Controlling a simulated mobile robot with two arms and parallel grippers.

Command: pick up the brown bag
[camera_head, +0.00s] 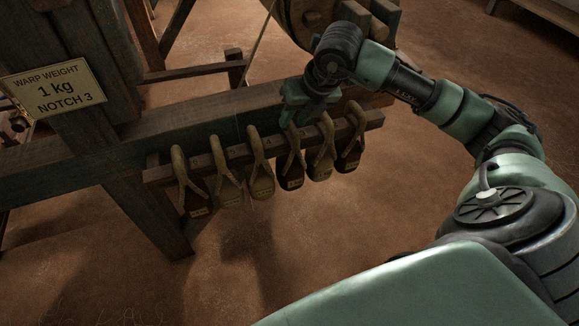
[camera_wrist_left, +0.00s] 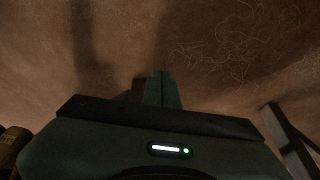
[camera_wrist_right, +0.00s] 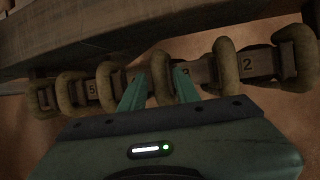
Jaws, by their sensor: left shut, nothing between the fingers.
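Several small weight bags hang by rope loops from a wooden rail (camera_head: 160,174). Dark brown ones are the leftmost bag (camera_head: 197,203), the fourth from the left (camera_head: 292,178) and the rightmost (camera_head: 349,158); the others look tan. My right gripper (camera_head: 303,117) is at the rail, above the fourth bag. In the right wrist view my right gripper (camera_wrist_right: 157,90) is open, its fingers on either side of that bag's loop (camera_wrist_right: 160,68). The bag bodies are mostly hidden there. My left gripper (camera_wrist_left: 162,90) is shut and empty, over the floor, outside the head view.
The loom's thick beam (camera_head: 210,120) runs just behind the rail. A sign (camera_head: 55,88) reads "WARP WEIGHT 1 kg NOTCH 3". Neighbouring loops (camera_wrist_right: 225,68) stand close beside my right fingers. The brown floor (camera_head: 260,270) in front is clear.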

